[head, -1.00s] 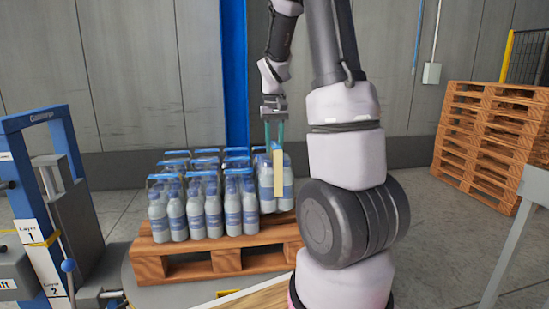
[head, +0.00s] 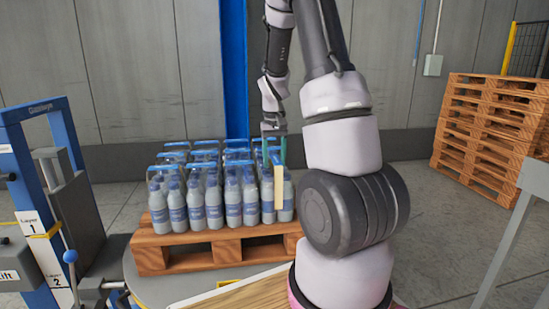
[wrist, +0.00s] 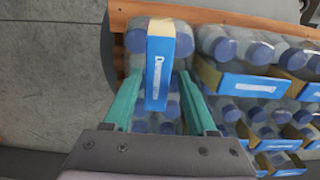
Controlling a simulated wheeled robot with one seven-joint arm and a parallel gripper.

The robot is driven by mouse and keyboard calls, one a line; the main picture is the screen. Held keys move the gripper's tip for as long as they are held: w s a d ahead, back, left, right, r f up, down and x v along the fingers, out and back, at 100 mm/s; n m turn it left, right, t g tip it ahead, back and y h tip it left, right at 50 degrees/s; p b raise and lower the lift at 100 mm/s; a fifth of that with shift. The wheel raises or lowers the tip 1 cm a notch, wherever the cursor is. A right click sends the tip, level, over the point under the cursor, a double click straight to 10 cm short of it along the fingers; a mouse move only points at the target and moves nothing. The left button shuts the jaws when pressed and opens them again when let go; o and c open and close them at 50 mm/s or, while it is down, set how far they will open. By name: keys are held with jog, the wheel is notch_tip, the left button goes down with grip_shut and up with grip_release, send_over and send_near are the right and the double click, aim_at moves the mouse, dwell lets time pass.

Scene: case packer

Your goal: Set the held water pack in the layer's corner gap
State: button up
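The water pack (head: 284,205), grey-blue bottles with a blue top and a cream strip on its side, stands upright at the right front end of the bottle layer on the wooden pallet (head: 207,250). In the wrist view the pack's blue and cream handle card (wrist: 158,68) lies between my two teal fingers. My gripper (head: 274,150) is above the pack and open, with a gap visible between each finger (wrist: 160,85) and the card. The pack's underside and exact contact with its neighbours are hidden.
Other water packs (head: 205,190) fill the pallet to the left and behind. A blue frame with layer labels (head: 35,222) stands at left. A stack of empty pallets (head: 490,125) is at right. Bare floor (wrist: 50,65) shows beside the pallet in the wrist view.

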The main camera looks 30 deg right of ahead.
jog(key=shift+r, duration=0.1)
notch_tip(320, 180, up, 12)
jog(key=s+a+r+t, duration=0.2)
jog(key=s+a+r, duration=0.2)
jog(key=s, duration=0.2)
jog(key=s+a+r+t+y, duration=0.1)
jog(key=s+a+r+t, duration=0.1)
jog(key=s+a, duration=0.3)
jog(key=s+a+r+m+t+y, duration=0.1)
jog(key=s+a+r+t, duration=0.2)
jog(key=s, duration=0.6)
notch_tip(320, 180, up, 3)
jog(key=shift+a+f, duration=0.2)
jog(key=shift+a, duration=0.55)
jog(key=shift+s, duration=0.1)
